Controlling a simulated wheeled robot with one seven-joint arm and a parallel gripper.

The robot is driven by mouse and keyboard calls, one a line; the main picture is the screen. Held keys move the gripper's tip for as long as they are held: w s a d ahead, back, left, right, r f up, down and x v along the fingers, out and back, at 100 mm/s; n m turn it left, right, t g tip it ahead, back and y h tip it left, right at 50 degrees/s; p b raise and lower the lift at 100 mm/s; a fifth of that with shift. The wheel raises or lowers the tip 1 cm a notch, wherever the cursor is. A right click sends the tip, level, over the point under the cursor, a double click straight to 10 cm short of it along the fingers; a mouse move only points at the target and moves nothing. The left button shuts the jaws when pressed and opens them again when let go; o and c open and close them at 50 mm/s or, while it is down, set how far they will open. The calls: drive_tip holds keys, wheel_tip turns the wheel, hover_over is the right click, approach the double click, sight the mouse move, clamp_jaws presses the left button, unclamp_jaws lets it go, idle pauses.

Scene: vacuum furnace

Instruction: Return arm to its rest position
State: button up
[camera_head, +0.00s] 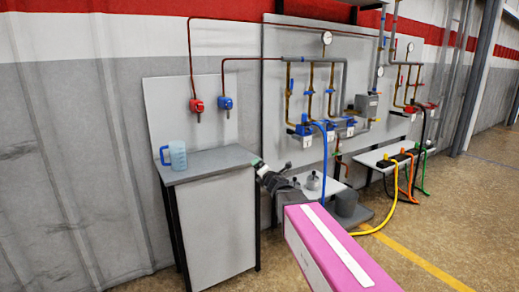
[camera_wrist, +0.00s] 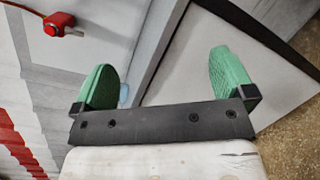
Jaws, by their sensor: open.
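My gripper (camera_wrist: 160,82) shows in the wrist view with two green finger pads set wide apart and nothing between them. In the head view my gripper (camera_head: 258,164) is at the right edge of the grey cabinet (camera_head: 214,230), near its top. Whether it touches the cabinet I cannot tell. My arm's pink and white link runs from the lower right toward it and hides part of the floor behind.
A blue-handled jug (camera_head: 177,155) stands on the cabinet top. Red (camera_head: 197,105) and blue (camera_head: 226,103) valves are on the panel above. Pipes and a gauge (camera_head: 327,38) line the wall. A low bench (camera_head: 375,158) and coloured hoses (camera_head: 403,193) are at right. Open floor lies at lower right.

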drive_tip(key=s+d+f+m+g+h, duration=0.3)
drive_tip(key=d+f+m+h, duration=0.1)
drive_tip(key=d+f+m, duration=0.35)
drive_tip(key=s+d+f+m+g+h, duration=0.35)
drive_tip(key=d+f+m, duration=0.3)
drive_tip(key=m, duration=0.25)
drive_tip(key=s+d+f+m+g, duration=0.2)
drive_tip(key=s+f+m+g, duration=0.2)
drive_tip(key=s, duration=0.4)
drive_tip(key=s+d+f+m+g+y, duration=0.1)
drive_tip(key=s+d+f+m+g, duration=0.1)
drive_tip(key=s+f+m+g, duration=0.3)
drive_tip(key=s+f+m, duration=0.2)
drive_tip(key=s+m, duration=0.1)
drive_tip(key=s, duration=0.1)
